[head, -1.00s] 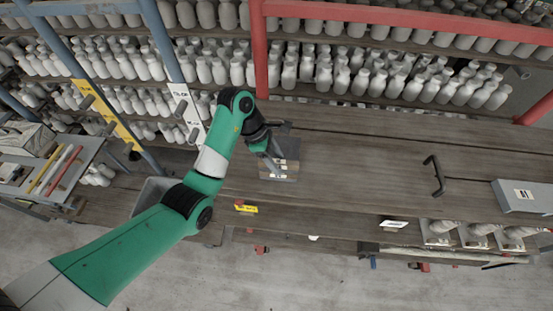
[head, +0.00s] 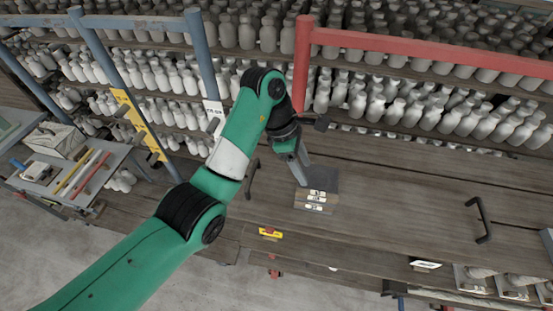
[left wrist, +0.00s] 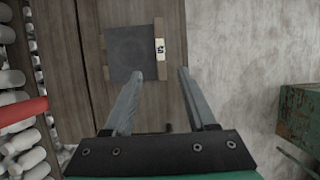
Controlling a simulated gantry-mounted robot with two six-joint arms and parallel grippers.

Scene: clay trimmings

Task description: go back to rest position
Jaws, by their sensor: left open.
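My left gripper (head: 302,172) hangs from the green arm above the wooden workbench (head: 390,197). In the head view its fingers overlap the left part of a dark square plate (head: 325,179) with a wooden strip and small white labels. In the left wrist view the two fingers of the gripper (left wrist: 159,72) stand apart with nothing between them. The plate (left wrist: 124,55) lies beyond them there, with one white label (left wrist: 160,49) showing in the gap. I cannot tell the height above the plate. My right gripper does not show.
Shelves of pale bottles stand behind the bench, framed by a red rail (head: 430,58) and blue posts (head: 203,52). Black handles (head: 480,220) stand on the bench. A side table (head: 75,178) with coloured sticks is at left. The bench right of the plate is mostly clear.

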